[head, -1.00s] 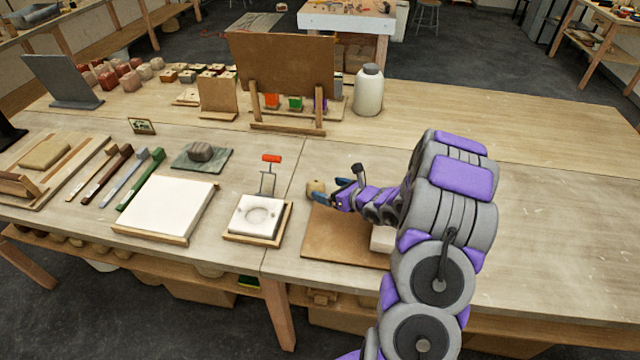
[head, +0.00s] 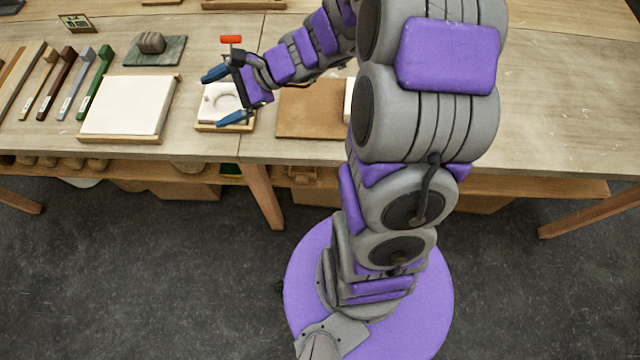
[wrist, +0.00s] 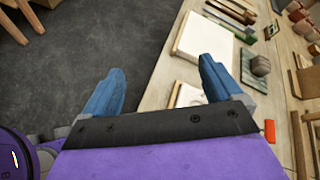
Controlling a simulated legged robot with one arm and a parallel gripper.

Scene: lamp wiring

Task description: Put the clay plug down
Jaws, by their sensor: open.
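My gripper (head: 224,95) is open, its two blue fingers wide apart, in front of and above the white block with a round hollow (head: 212,92). In the wrist view my gripper (wrist: 160,84) shows nothing between its fingers but grey floor and the table edge; part of the white block (wrist: 187,96) shows by the right finger. I cannot make out the clay plug in either current view. A brown board (head: 312,112) lies right of the block, its back partly hidden by my arm. A dark lump (head: 151,42) sits on a green slab.
A large white slab (head: 127,104) lies left of the hollowed block. Several long-handled tools (head: 68,82) lie further left. A red-handled tool (head: 231,40) stands behind the block. A pale block (head: 348,100) is partly hidden by my arm. The table's front edge is close.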

